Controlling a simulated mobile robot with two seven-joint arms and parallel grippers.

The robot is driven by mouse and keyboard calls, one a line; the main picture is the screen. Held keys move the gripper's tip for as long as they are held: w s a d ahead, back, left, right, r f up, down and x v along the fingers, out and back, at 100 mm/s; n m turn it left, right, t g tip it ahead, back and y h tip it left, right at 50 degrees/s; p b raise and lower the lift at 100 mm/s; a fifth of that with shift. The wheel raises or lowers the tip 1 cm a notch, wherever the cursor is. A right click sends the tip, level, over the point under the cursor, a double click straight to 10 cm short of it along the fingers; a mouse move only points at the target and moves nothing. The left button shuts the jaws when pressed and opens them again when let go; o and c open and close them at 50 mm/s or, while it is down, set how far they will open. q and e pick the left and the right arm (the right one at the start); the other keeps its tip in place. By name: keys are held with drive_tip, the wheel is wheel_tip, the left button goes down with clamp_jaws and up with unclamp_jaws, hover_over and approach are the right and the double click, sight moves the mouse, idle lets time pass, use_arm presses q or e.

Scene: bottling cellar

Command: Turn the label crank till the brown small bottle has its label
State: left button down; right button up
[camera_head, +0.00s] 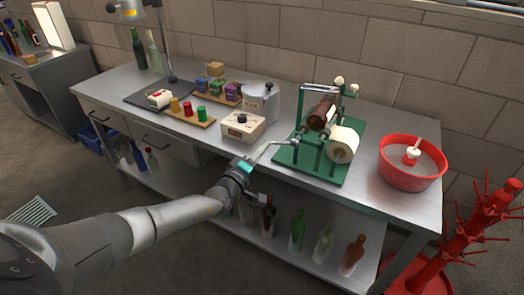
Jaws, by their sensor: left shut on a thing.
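The brown small bottle (321,112) lies on its side on the rollers of the green labelling machine (310,167). A white label roll (343,146) sits at the machine's front right. I cannot tell whether the bottle carries a label. The label crank (275,144) is a pale bent rod reaching out from the machine's left side. My left gripper (246,164) is shut on the crank's outer end, in front of the bench's edge, and hides the handle. My right gripper is not in view.
A red bowl (410,178) stands right of the machine. Several bottles stand on the shelf below. A red rack (487,215) stands at the right.

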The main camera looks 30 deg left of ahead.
use_arm(q)
drive_tip(key=shift+a+r, duration=0.1)
drive_tip(key=c, duration=0.7)
unclamp_jaws()
drive_tip(key=shift+c, duration=0.2)
drive_tip(key=shift+s+p, duration=0.3)
drive_tip(key=shift+s, duration=0.3)
drive_tip(key=s+p, duration=0.3)
drive_tip(key=s, duration=1.1)
drive_tip(key=shift+a, duration=0.2)
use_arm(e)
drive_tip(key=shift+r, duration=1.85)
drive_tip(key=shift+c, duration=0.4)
